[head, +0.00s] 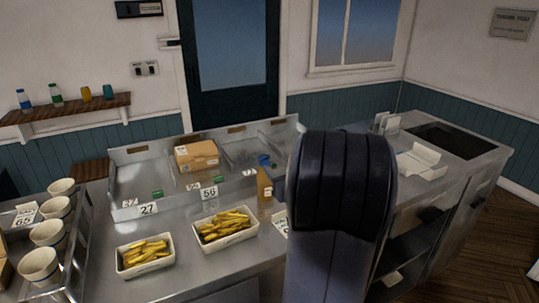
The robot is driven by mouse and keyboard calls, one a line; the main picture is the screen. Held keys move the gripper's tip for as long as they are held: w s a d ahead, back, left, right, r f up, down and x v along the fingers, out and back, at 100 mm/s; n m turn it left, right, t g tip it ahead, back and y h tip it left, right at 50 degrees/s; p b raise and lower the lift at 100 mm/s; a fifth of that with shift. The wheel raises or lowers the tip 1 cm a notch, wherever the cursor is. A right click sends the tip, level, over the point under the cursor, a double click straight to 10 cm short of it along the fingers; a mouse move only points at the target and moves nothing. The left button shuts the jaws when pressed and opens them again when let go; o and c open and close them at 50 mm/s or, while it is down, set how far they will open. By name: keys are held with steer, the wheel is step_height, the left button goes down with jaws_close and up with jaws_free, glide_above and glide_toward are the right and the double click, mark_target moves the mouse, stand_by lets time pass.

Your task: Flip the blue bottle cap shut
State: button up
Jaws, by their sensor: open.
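An amber-brown bottle (264,184) with a pale label stands upright on the steel counter, just left of my arm. A blue cap (265,160) shows at its top; it looks raised, but it is too small to make out its hinge or exact angle. My dark arm link fills the middle right of the head view, close to the camera. My gripper is not visible, so I cannot see where it is relative to the cap.
Two trays of fries (118,262) (257,231) sit in front of the bottle. White cartons (421,160) lie on the right. My arm hides the counter behind it.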

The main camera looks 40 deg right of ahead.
mark_target(267, 157)
steer(key=p+x, duration=0.2)
steer(key=x, duration=0.8)
steer(key=shift+c, duration=0.5)
steer(key=c, duration=0.8)
